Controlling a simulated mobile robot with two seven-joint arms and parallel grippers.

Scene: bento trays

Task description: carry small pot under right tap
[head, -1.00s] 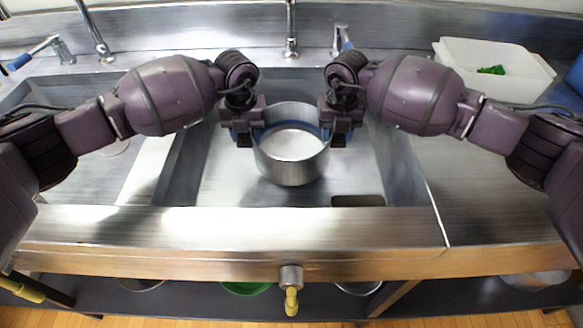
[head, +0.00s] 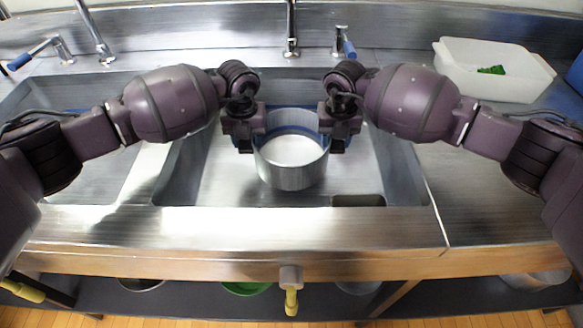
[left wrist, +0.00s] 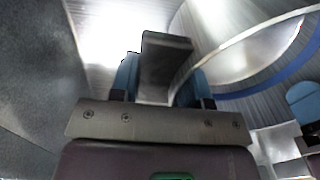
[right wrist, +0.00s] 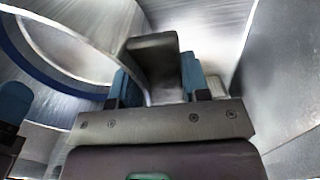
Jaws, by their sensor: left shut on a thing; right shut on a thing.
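The small pot (head: 291,177) is a round, open steel pot with a blue band near its rim; it is upright and looks empty. It is in or just above the right basin (head: 225,180); I cannot tell if its base touches. My left gripper (head: 247,140) is shut on its left side, and my right gripper (head: 337,138) is shut on its right side. The pot wall also shows in the left wrist view (left wrist: 245,55) and the right wrist view (right wrist: 70,55). The right tap (head: 291,30) rises behind the basin, beyond the pot.
The left tap (head: 97,35) and two blue-handled levers (head: 345,45) (head: 35,52) stand along the back. A white tub (head: 490,80) with something green sits on the right counter. The basin's front edge (head: 290,218) lies close in front of the pot. The left basin (head: 90,180) looks empty.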

